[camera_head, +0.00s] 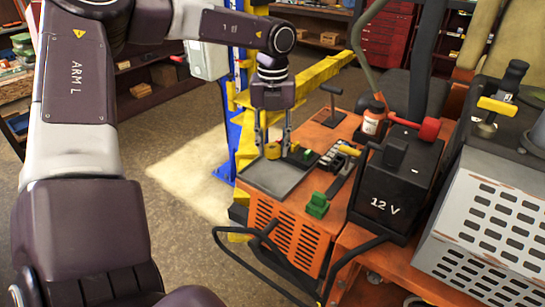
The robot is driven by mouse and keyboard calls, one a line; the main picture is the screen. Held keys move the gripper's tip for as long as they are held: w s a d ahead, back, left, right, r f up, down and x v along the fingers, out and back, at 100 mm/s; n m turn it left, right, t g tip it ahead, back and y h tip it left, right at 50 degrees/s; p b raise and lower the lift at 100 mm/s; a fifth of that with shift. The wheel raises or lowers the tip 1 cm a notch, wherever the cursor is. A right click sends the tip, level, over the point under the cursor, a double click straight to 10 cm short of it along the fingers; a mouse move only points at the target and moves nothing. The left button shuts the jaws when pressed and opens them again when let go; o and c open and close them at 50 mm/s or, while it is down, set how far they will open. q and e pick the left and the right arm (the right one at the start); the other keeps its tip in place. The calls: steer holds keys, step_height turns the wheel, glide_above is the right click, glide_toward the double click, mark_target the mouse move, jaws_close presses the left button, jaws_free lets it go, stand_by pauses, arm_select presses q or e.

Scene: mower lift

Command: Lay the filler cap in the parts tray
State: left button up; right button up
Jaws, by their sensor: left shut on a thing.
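The filler cap (272,151) is a small yellow-ochre piece between the fingertips of my left gripper (272,146). The gripper points down and is shut on it. The grey parts tray (272,182) is shallow and sits on the orange hood in front of and below the gripper. The cap shows over the tray's far part; I cannot tell whether it touches the tray. The bare tray floor is visible. My right gripper is not in view.
Right of the tray are a green block (317,204), a black tool (342,172), and a black 12 V battery (398,185). A red-brown bottle (373,122) stands behind. A yellow lift arm (310,82) runs behind the gripper. A black hose (265,245) loops in front.

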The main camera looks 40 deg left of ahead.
arm_select(q)
steer(key=shift+d+f, duration=0.15)
steer(key=shift+f, duration=0.55)
step_height(320, 180, down, 3)
steer(key=shift+f+p, duration=0.2)
steer(key=shift+p, duration=0.55)
steer(key=shift+f, duration=0.35)
steer(key=shift+f+b, duration=0.2)
steer(key=shift+b, duration=0.15)
steer(key=o, duration=1.2)
steer(key=shift+c, duration=0.2)
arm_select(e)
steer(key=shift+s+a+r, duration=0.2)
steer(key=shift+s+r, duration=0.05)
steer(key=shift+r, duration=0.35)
arm_select(q)
steer(key=shift+r, duration=0.1)
